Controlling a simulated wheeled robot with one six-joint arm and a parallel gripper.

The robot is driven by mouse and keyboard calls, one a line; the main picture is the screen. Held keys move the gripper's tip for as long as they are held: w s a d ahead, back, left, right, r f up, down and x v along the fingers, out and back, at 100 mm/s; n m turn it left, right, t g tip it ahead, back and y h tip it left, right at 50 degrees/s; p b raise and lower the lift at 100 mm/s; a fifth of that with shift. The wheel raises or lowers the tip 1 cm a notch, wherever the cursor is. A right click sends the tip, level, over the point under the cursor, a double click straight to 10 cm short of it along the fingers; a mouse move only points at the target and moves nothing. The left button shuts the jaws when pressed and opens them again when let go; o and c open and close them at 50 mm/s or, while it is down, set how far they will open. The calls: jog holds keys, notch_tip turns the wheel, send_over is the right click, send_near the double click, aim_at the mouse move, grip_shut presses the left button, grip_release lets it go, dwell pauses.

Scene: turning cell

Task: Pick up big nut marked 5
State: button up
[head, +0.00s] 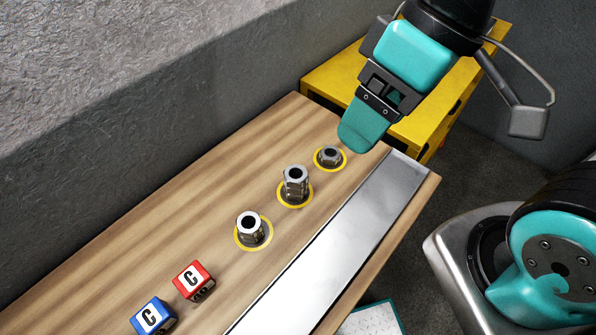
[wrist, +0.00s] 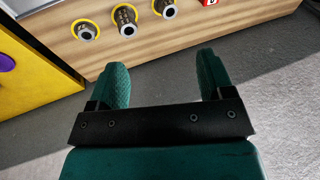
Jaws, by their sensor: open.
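Three metal nuts stand in yellow rings on the wooden bench. The far one (head: 330,155) is short and low, the middle one (head: 295,184) is tall, and the near one (head: 250,228) is also raised with a wide hole. I cannot read a 5 on any of them. The short nut (wrist: 86,32), the tall nut (wrist: 126,20) and the third nut (wrist: 165,8) also show at the top of the wrist view. My gripper (head: 366,128) is open and empty, above and beyond the short nut in the head view. It touches no nut.
A metal strip (head: 340,250) runs along the bench's right side. A yellow cabinet (head: 335,82) stands behind. A grey wall (head: 120,100) borders the left.

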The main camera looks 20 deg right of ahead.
jog(key=shift+o, duration=0.4)
jog(key=m+h+b, duration=0.3)
jog(key=m+h, duration=0.1)
jog(key=m, duration=1.4)
send_over(294, 174)
notch_tip(294, 174, down, 8)
notch_tip(294, 174, down, 12)
jog(key=shift+d+r+p, duration=0.1)
jog(key=shift+r+p, duration=0.05)
jog(key=shift+p, duration=0.5)
jog(key=shift+f+p, duration=0.8)
jog(key=shift+f, duration=1.8)
jog(key=c, duration=1.1)
